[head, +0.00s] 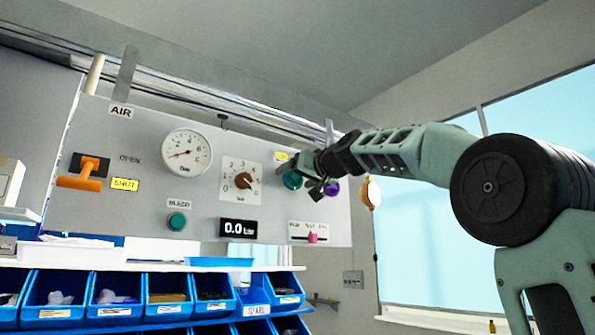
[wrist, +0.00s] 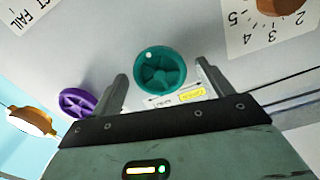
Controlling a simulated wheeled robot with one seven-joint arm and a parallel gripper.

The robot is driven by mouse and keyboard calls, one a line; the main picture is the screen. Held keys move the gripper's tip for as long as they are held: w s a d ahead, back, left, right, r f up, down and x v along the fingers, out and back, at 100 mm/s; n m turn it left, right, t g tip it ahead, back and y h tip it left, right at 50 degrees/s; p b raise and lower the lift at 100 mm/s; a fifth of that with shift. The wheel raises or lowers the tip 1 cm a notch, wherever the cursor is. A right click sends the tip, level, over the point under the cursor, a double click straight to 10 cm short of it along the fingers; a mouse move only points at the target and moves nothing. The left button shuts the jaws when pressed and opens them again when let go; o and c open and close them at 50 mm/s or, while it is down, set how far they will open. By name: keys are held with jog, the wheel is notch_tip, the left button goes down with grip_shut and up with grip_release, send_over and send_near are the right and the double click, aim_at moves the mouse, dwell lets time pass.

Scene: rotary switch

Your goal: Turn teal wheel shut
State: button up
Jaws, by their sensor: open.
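The teal wheel (wrist: 160,70) is a spoked handwheel on the grey panel, with a small white dot near its rim. In the wrist view it lies in front of my gripper (wrist: 162,75), roughly between the two open fingers. In the head view the teal wheel (head: 292,180) shows partly behind my gripper (head: 312,188). I cannot tell whether a finger touches the wheel. A yellow label (wrist: 191,94) sits on the panel beside the wheel, and it also shows in the head view (head: 281,157).
A purple wheel (wrist: 77,102) sits close beside my left finger. An orange-brown knob with a numbered dial (head: 241,180) is left of the teal wheel in the head view. A round lamp (head: 371,192) stands out at right. Blue bins (head: 110,297) line the shelf below.

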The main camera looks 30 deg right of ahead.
jog(key=shift+w, duration=0.1)
jog(key=c, duration=1)
